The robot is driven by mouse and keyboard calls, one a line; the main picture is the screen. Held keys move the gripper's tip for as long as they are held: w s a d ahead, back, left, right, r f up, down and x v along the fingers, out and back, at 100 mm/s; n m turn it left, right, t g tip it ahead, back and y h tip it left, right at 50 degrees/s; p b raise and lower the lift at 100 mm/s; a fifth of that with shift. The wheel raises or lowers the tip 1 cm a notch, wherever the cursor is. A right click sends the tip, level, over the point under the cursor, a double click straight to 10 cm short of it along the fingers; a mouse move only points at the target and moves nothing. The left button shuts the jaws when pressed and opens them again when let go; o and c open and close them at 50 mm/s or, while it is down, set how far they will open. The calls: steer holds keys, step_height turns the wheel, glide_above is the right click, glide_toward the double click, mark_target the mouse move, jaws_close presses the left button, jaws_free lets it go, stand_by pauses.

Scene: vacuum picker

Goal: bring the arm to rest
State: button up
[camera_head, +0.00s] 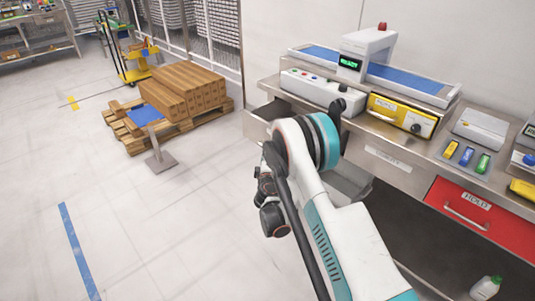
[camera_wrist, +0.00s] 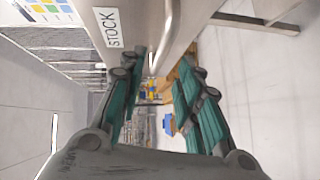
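My gripper (camera_wrist: 157,72) shows in the wrist view with its two teal fingers spread apart and nothing clearly held between them. A grey drawer front with a STOCK label (camera_wrist: 112,27) is close ahead at the top. Its metal bar handle (camera_wrist: 168,32) reaches down toward the gap between the fingertips. I cannot tell whether a finger touches it. In the head view my white and teal arm reaches toward the bench, and my gripper is hidden behind it. A drawer (camera_head: 262,118) stands pulled out at the bench's left end.
The steel bench (camera_head: 388,158) carries a blue-belted machine (camera_head: 415,82), a white control box (camera_head: 320,88) and a yellow box (camera_head: 400,112). A red HOLD drawer (camera_head: 470,212) is below, right. A pallet of cartons (camera_head: 185,88) and a stand (camera_head: 158,158) are left. Floor at lower left is clear.

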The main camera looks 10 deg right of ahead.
steer(key=shift+s+a+r, duration=0.15)
steer(key=shift+s, duration=1.05)
steer(key=d+r+m+g+h, duration=0.1)
steer(key=d+r+m, duration=0.2)
steer(key=r, duration=0.6)
steer(key=s+d+r+m+g, duration=0.2)
steer(key=s+d+r+m, duration=0.15)
steer(key=s+r, duration=0.45)
steer(key=s+d+r+m+g, duration=0.2)
steer(key=s+d+r, duration=0.3)
steer(key=r, duration=0.5)
steer(key=s+a+m+g+y, duration=0.1)
steer(key=s+m+g, duration=0.1)
steer(key=s, duration=1.5)
steer(key=s+a+m+g+y, duration=0.2)
steer(key=s+m, duration=0.2)
steer(key=s, duration=1.3)
steer(key=shift+s, duration=0.15)
steer(key=shift+r, duration=0.15)
